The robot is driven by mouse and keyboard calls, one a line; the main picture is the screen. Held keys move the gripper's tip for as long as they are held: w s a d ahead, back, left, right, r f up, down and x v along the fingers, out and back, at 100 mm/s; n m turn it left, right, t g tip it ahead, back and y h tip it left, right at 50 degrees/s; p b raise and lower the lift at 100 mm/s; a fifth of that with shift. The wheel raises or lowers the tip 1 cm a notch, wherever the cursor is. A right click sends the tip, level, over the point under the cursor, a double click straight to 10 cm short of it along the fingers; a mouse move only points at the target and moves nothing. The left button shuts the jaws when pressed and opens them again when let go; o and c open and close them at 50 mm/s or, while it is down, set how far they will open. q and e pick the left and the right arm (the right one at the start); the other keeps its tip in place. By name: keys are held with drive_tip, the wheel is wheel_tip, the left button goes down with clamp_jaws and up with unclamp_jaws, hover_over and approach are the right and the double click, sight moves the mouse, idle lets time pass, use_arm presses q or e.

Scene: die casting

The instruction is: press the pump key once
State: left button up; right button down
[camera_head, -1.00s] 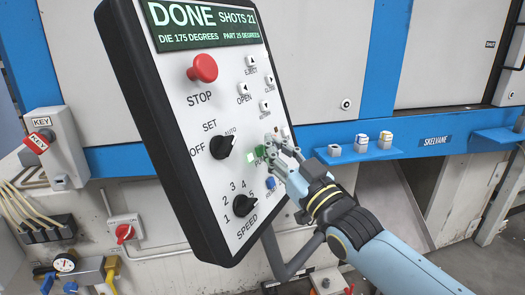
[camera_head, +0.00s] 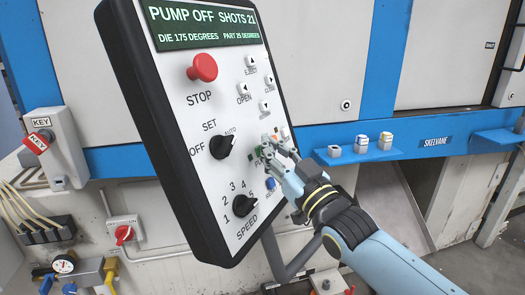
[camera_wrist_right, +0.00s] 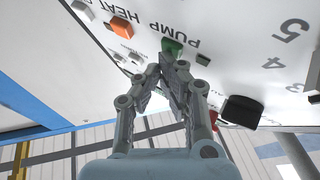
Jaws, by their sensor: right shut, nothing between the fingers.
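My right gripper (camera_head: 270,145) is in front of the panel in the head view and partly hides the key there. In the right wrist view the right gripper (camera_wrist_right: 175,67) is shut with nothing in it. Its fingertips are at the edge of the green key; I cannot tell whether they touch it. The panel's display (camera_head: 205,25) reads PUMP OFF, SHOTS 21. My left gripper is not in view.
The orange heat key (camera_wrist_right: 122,27) is beside the pump key. A red STOP button (camera_head: 203,67), a mode knob (camera_head: 222,146) and a speed knob (camera_head: 243,205) stand out from the panel. A blue ledge (camera_head: 375,153) with small blocks is to the right.

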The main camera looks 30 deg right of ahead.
drive_tip(key=shift+s+d+r+p, duration=0.25)
drive_tip(key=shift+s+d+p, duration=0.15)
drive_tip(key=shift+s+p, duration=0.25)
drive_tip(key=s+p, duration=0.1)
drive_tip(key=s+d+r+p, duration=0.1)
drive_tip(key=s+d+p, duration=0.1)
drive_tip(key=s+p, duration=0.1)
drive_tip(key=shift+d+r, duration=0.2)
drive_tip(key=shift+r, duration=0.15)
idle(0.7)
